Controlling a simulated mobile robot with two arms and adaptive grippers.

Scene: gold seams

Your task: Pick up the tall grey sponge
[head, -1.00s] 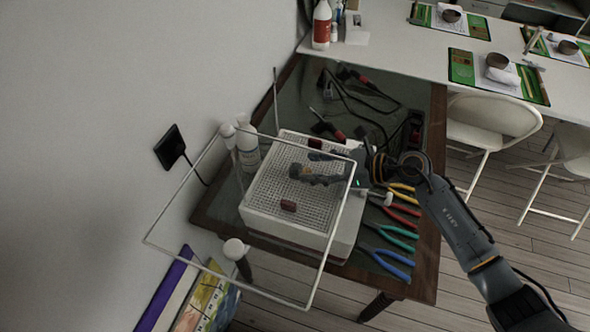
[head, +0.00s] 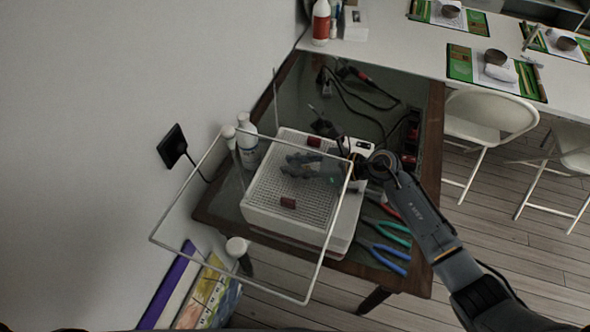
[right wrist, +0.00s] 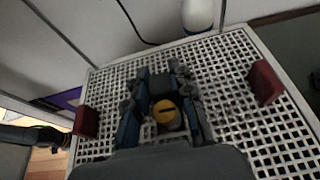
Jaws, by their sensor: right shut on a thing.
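My right gripper (head: 292,166) is low over the white perforated box top, its fingers pointing left. In the right wrist view the gripper (right wrist: 160,95) is shut on a small round grey thing with a yellow top (right wrist: 165,112), which has a dark slot across it. I cannot tell whether this is the tall grey sponge, or whether it touches the grid below. In the head view the fingers hide it. No other grey sponge can be made out.
The perforated box (head: 262,218) stands on a dark table, with dark red blocks (head: 288,202) on top. A thin white frame (head: 325,235) rises around it. A white bottle (head: 247,142) stands behind left. Pliers (head: 385,256) lie at right, black cables (head: 345,100) at the back.

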